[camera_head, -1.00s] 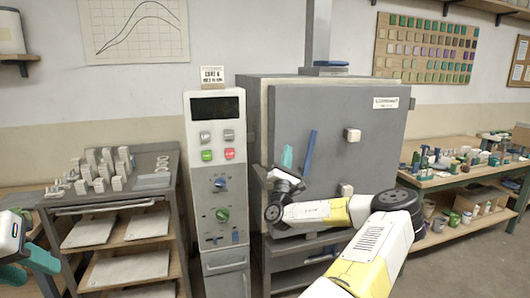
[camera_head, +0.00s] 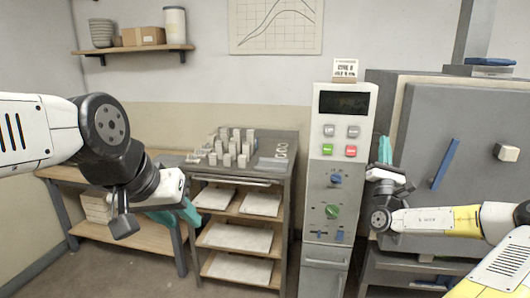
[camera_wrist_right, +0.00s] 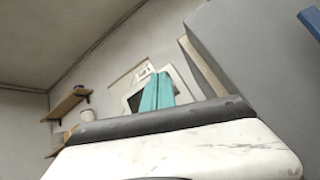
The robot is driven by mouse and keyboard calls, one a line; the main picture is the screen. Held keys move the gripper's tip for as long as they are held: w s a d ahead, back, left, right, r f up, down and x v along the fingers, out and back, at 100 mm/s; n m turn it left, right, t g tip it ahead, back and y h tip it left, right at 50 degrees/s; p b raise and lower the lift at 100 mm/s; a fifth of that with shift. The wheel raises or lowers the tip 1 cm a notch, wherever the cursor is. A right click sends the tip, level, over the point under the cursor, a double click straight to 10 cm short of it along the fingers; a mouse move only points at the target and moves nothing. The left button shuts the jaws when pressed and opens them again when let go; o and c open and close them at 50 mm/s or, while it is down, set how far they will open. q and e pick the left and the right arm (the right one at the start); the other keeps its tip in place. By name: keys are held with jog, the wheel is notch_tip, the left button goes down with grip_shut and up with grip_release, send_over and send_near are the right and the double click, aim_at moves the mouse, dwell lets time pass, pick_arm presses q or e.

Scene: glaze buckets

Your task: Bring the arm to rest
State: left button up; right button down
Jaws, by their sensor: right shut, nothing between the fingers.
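My left gripper (camera_head: 180,214) hangs at the end of the white arm from the left, in front of the wooden bench and the left side of the shelf cart. Its teal fingers are partly hidden by its wrist, and I cannot tell how far apart they are.
The grey kiln (camera_head: 470,130) with a blue handle (camera_head: 445,163) stands behind my right arm. The cart (camera_head: 285,170) holds small grey blocks (camera_head: 232,145) on top and pale slabs below. A wall shelf (camera_head: 140,48) is at upper left. Floor shows in front.

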jog(key=s+a+r+n+g+y, duration=0.2)
jog(key=a+n+g+y, duration=0.3)
jog(key=a+n+y, duration=0.7)
jog(key=s+a+r+n+g+y, duration=0.15)
jog(key=a+n+g+y, duration=0.25)
jog(key=a+n+y, duration=0.9)
jog(key=s+a+f+n+g+y, duration=0.1)
jog(key=s+a+n+g+y, duration=0.15)
jog(key=a+g, duration=0.3)
jog(key=s+a+f+n+g+y, duration=0.1)
jog(key=s+a+n+g, duration=0.3)
jog(key=a, duration=0.3)
jog(key=s+a+f+n+g+h, duration=0.2)
jog(key=s+f+n+g+h, duration=0.25)
jog(key=s, duration=0.35)
jog(key=s+a+f+n+g+h, duration=0.2)
jog(key=s+f+n+g+h, duration=0.15)
jog(key=s+h, duration=0.4)
jog(key=s+d+r+n+t+h, duration=0.2)
jog(key=s+d+t+h, duration=0.1)
jog(key=d, duration=0.4)
jog(key=s+d+r+n+t+h, duration=0.2)
jog(key=s+d+n+t+h, duration=0.1)
jog(key=d, duration=0.4)
jog(key=shift+s+d+r+t, duration=0.15)
jog(key=shift+s+d+t, duration=0.15)
jog(key=shift+s+t, duration=0.25)
jog(key=shift+h, duration=0.25)
